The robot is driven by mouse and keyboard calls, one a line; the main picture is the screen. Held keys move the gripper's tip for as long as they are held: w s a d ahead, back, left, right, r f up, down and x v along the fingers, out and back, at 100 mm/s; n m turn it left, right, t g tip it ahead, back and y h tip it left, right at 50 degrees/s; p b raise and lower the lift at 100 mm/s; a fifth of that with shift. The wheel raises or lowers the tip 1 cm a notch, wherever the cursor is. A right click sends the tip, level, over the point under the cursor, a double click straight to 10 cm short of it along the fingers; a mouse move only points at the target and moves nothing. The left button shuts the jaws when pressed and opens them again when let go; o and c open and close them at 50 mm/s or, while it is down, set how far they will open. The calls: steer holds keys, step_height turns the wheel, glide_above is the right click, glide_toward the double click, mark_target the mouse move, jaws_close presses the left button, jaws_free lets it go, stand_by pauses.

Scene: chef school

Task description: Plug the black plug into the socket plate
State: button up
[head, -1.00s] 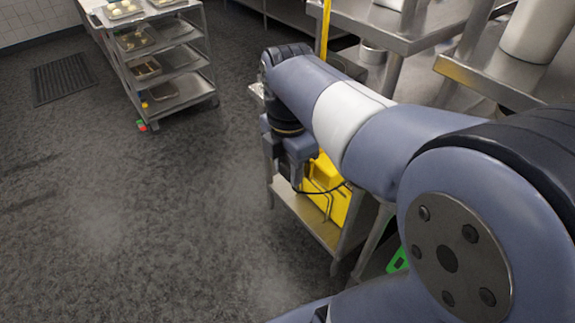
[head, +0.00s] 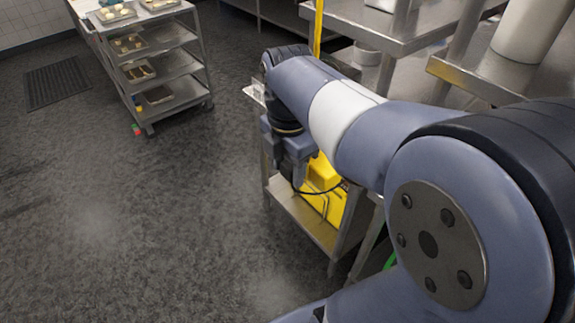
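My gripper (head: 298,178) points down beside a small steel table in the head view. Its fingertips are small and partly in shadow, so I cannot tell whether they are open or shut. A thin black cable (head: 322,192) curves from the gripper's tip to the right, across a yellow object. The black plug itself cannot be made out at the gripper. The socket plate cannot be made out, and my arm covers much of the area behind it.
The steel table has a lower shelf (head: 307,223), with the yellow object (head: 325,201) above it. Steel counters (head: 370,32) stand at the upper right. A tray trolley (head: 178,64) stands at the upper left.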

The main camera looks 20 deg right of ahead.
steer(key=shift+o, duration=1.2)
steer(key=shift+r, duration=0.1)
step_height(320, 180, up, 11)
steer(key=shift+f, duration=0.2)
step_height(320, 180, down, 11)
steer(key=shift+a, duration=0.1)
steer(key=shift+s+a+r, duration=0.1)
steer(key=shift+a, duration=0.15)
steer(key=shift+d, duration=0.1)
